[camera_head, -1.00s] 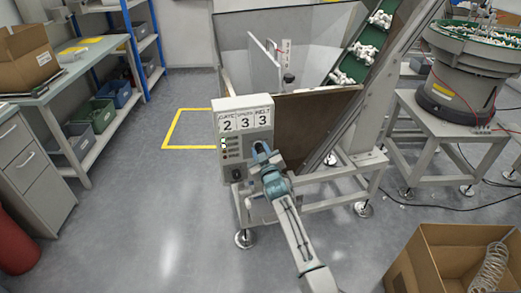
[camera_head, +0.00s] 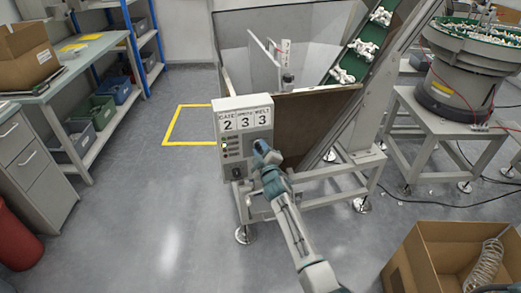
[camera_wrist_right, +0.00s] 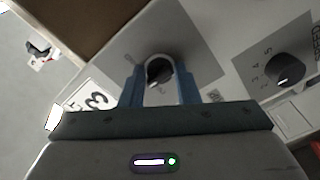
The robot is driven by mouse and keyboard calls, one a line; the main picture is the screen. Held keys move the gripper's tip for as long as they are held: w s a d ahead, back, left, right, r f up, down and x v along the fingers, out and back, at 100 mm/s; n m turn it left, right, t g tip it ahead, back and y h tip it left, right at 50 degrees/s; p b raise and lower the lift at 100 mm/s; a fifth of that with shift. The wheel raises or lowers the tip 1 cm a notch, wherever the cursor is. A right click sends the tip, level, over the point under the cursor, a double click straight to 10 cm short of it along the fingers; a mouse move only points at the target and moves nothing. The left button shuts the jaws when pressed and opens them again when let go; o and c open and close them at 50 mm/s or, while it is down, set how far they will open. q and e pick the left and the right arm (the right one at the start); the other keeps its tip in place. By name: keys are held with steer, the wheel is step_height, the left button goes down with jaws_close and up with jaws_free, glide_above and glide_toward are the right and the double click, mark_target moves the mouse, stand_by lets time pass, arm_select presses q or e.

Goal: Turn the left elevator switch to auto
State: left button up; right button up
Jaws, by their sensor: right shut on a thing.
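The grey control box (camera_head: 243,140) stands on the front of the elevator hopper, with GATE, VIBRO and BELT number displays reading 2, 3 and 3. My right gripper (camera_head: 259,145) is at the right part of its front face, below the displays. In the right wrist view the blue fingers of this gripper (camera_wrist_right: 160,88) are shut on a black knob (camera_wrist_right: 159,70) on a grey plate. The knob's markings are hidden or too small to read. A second black knob (camera_wrist_right: 285,69) with a numbered scale is to the right. My left gripper is not in view.
The hopper (camera_head: 305,45) and green inclined belt (camera_head: 352,58) with white parts rise behind the box. A bowl feeder (camera_head: 455,95) stands at right. A cardboard box (camera_head: 408,262) is at lower right. The floor left of the control box is clear.

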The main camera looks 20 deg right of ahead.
stand_by(0.3)
steer(key=o, duration=0.9)
steer(key=shift+o, duration=0.2)
steer(key=shift+s, duration=0.1)
steer(key=shift+s, duration=0.2)
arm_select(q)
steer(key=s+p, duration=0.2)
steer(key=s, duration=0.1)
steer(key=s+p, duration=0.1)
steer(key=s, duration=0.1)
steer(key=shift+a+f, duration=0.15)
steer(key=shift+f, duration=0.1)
arm_select(e)
steer(key=s, duration=1)
steer(key=shift+s+a, duration=0.15)
steer(key=shift+a, duration=0.05)
